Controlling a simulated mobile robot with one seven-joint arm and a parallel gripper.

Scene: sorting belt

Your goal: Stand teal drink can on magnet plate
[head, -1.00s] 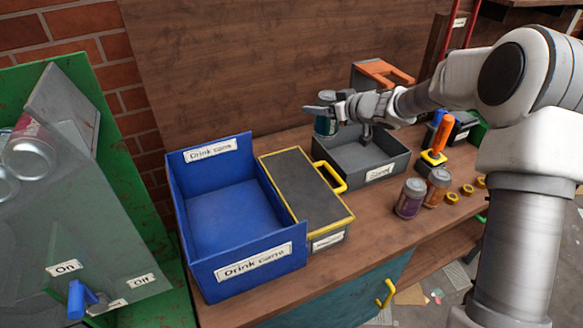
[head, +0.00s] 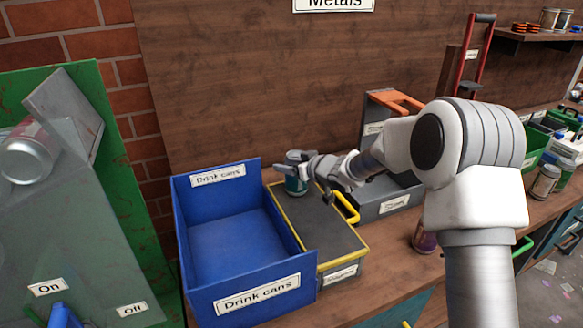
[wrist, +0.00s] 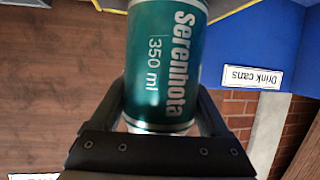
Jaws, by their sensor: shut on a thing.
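The teal drink can (head: 293,186) is held upright at the back end of a dark grey, yellow-edged block (head: 318,232), which looks like the magnet plate; its front label is too small to read. My gripper (head: 300,174) is shut on the can from the right. In the wrist view the can (wrist: 162,60) stands between both fingers, its white lettering facing the camera. I cannot tell whether the can's base touches the block or hangs just above it. The block's top looks bare otherwise.
A blue drink cans bin (head: 235,245) stands directly left of the block. A grey tray (head: 385,205) and an orange-handled box (head: 395,103) lie to the right, partly behind my arm. A purple jar (head: 424,238) stands nearer the front. A wooden wall closes the back.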

